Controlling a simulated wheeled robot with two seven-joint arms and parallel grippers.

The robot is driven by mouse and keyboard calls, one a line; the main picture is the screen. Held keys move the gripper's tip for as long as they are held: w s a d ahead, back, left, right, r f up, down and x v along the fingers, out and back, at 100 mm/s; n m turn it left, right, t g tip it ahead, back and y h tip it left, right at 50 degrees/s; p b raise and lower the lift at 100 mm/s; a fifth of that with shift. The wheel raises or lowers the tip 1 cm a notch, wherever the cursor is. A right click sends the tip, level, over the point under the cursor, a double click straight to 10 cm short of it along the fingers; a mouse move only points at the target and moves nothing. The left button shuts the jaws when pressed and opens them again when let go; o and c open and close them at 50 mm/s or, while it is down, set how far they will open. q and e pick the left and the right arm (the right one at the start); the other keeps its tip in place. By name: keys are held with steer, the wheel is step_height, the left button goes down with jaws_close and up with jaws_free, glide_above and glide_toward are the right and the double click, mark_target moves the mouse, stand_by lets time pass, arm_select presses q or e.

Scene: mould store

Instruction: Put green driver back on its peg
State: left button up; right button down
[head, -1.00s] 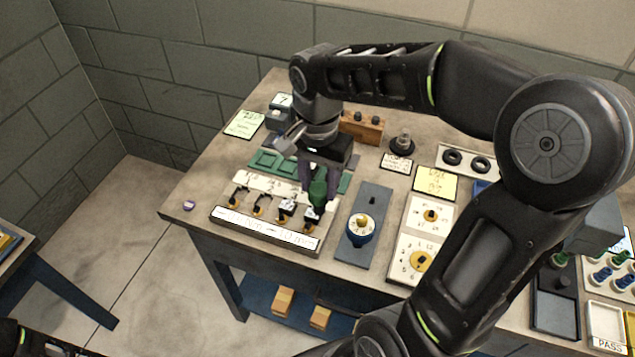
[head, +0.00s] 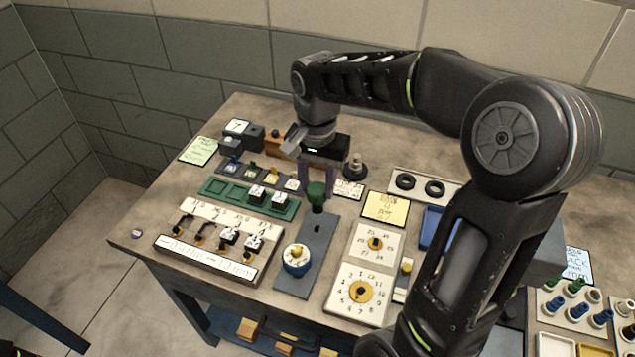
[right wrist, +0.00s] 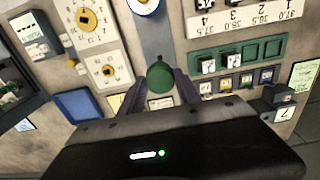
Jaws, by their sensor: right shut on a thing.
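My right gripper (head: 317,186) is shut on the green driver (head: 317,194) and holds it with its green handle between the fingers. In the head view it shows over the upper end of a grey plate (head: 321,250). In the right wrist view the round green end of the driver (right wrist: 160,76) sits between the dark fingers; its shaft is hidden there. A blue dial with a white face (head: 296,260) stands on the lower part of the plate, and a small dark spot shows higher on it. I cannot tell which part is the peg. My left gripper is out of view.
A white rack (head: 176,216) with several clamps and small blocks stands left of the plate. A green tray (head: 226,196) lies behind it. White dial panels (head: 378,277) lie to the right. A dark round stand with a knob (head: 355,170) is behind the gripper.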

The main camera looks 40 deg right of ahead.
mark_target(317, 207)
steer(key=shift+f+b, duration=1.95)
steer(key=shift+f, duration=0.65)
steer(key=shift+f+b, duration=1)
steer(key=shift+f, duration=0.2)
stand_by(0.4)
steer(key=c, duration=0.8)
jaws_free()
steer(key=shift+o, duration=0.4)
steer(key=o, duration=0.3)
steer(key=shift+o, duration=0.2)
